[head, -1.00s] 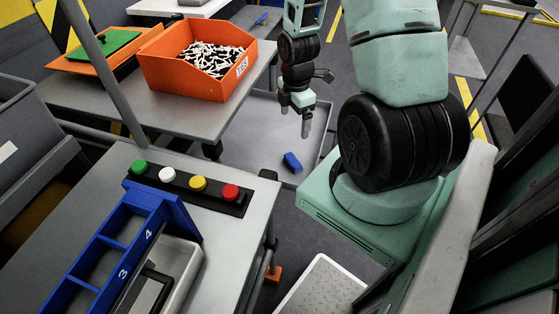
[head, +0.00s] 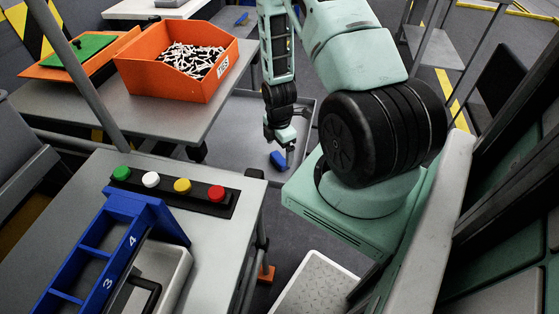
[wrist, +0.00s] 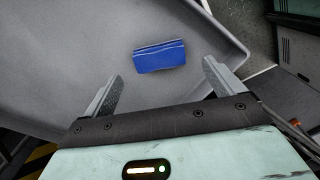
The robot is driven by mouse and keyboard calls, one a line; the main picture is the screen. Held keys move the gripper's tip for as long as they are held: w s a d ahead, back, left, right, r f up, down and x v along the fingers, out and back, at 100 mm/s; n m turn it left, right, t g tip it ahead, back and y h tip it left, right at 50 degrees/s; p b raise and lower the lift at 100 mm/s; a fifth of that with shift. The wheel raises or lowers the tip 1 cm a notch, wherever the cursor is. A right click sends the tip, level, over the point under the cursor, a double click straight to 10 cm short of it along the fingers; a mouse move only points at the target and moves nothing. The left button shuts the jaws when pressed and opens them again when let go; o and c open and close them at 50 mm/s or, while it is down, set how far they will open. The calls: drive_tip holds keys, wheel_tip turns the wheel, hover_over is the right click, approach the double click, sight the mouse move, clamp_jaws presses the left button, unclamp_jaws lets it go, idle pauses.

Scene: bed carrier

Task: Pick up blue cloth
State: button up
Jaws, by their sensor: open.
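The blue cloth (wrist: 159,57) is a small folded blue piece lying on the grey tray-like surface (wrist: 60,60), near its raised rim. In the wrist view it lies ahead of my gripper (wrist: 162,82), roughly between the lines of the two fingers and beyond their tips. The fingers are apart with nothing between them. In the head view the cloth (head: 277,159) lies on the low grey platform (head: 235,150), and my gripper (head: 285,157) is right beside it, partly overlapping it. Whether they touch cannot be told.
An orange bin (head: 180,58) of black and white parts stands on a grey table at left. A nearer table holds colored buttons (head: 170,190) and a blue numbered rack (head: 115,255). The platform has a raised rim. A checker-plate step (head: 315,287) is at lower middle.

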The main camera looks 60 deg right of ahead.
sight(279, 158)
wheel_tip(279, 158, down, 4)
drive_tip(key=shift+d+f, duration=0.1)
drive_tip(key=shift+c, duration=0.3)
drive_tip(key=c, duration=1.1)
wheel_tip(279, 158, up, 10)
drive_tip(key=shift+r, duration=0.1)
